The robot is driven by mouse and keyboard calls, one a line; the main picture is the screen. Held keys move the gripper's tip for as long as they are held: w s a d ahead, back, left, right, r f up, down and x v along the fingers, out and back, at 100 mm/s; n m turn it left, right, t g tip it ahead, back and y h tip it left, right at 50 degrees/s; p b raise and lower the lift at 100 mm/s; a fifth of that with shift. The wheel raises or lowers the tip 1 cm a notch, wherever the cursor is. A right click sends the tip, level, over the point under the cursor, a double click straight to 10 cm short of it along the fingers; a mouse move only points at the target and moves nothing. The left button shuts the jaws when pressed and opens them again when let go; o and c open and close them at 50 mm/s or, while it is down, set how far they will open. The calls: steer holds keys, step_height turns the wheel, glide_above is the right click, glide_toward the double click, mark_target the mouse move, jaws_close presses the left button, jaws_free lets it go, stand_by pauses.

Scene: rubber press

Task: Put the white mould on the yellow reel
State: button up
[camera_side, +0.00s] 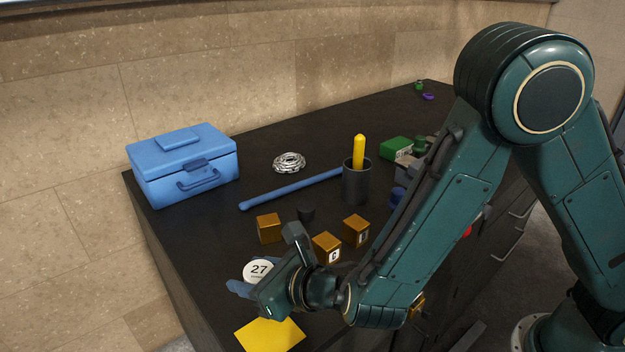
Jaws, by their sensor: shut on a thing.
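A white round piece marked 27 (258,270), the only white thing that could be the mould, is at my gripper (272,276). My gripper is shut on it, near the front left of the dark worktop; the fingers partly hide the grip. A dark blue piece (239,287) shows just left of it; I cannot tell what it is. No clear reel shows. A flat yellow square (270,336) lies at the front, below my gripper in the picture. A yellow rounded stick (359,150) stands upright in a dark cup (356,184).
Orange-brown blocks (269,229) and a small dark piece (306,213) lie behind my gripper. A blue toolbox (184,170), a blue bar (290,190) and a silver ring-shaped part (289,162) are farther back. A green box (396,149) is beyond the cup. The left worktop is mostly clear.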

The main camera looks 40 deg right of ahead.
steer(key=shift+f, duration=0.35)
steer(key=o, duration=1.1)
steer(key=shift+r, duration=0.15)
steer(key=shift+s, duration=0.15)
steer(key=shift+v, duration=3.6)
steer(key=shift+r, duration=0.1)
